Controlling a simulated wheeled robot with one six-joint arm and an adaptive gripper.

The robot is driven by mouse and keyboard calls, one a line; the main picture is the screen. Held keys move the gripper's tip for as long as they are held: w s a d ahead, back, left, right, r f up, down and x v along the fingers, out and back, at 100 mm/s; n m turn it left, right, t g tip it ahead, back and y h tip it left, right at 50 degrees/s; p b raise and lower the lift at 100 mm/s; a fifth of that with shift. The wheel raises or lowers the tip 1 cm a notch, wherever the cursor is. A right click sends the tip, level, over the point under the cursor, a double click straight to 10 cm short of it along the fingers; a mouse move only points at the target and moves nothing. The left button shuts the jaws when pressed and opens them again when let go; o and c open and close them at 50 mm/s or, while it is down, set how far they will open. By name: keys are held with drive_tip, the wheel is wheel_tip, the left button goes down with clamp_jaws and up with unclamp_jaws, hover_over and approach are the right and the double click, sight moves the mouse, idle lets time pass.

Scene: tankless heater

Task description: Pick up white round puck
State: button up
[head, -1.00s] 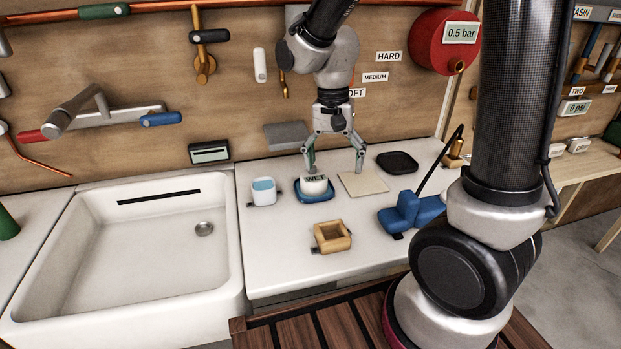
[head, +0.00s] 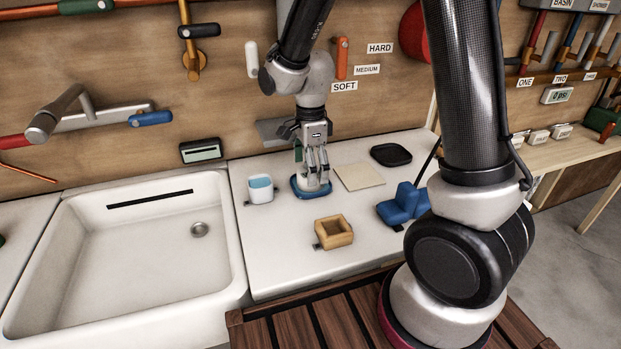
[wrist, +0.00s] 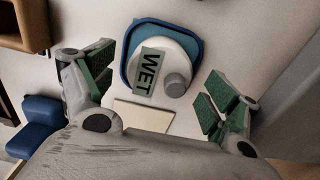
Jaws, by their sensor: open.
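The white round puck (wrist: 187,57) sits in a blue dish (wrist: 127,58) on the white counter. In the wrist view it carries a green label reading WET and a grey knob on its top. In the head view the puck is mostly hidden behind my fingers, and the blue dish (head: 298,191) shows around them. My gripper (head: 312,186) is directly above the dish, pointing down. In the wrist view my gripper (wrist: 160,90) is open, with its green pads apart on either side of the puck, and nothing is held between them.
A white cup with blue contents (head: 260,189) stands just left of the dish. A wooden box (head: 334,232) is in front, a beige square (head: 359,177) and black tray (head: 390,154) to the right, and a blue block (head: 404,204) farther right. The sink (head: 150,250) is at left.

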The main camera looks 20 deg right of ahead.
wheel_tip(320, 180, down, 2)
drive_tip(key=shift+f, duration=0.1)
drive_tip(key=shift+c, duration=0.3)
drive_tip(key=c, duration=1.2)
drive_tip(key=shift+r, duration=5.1)
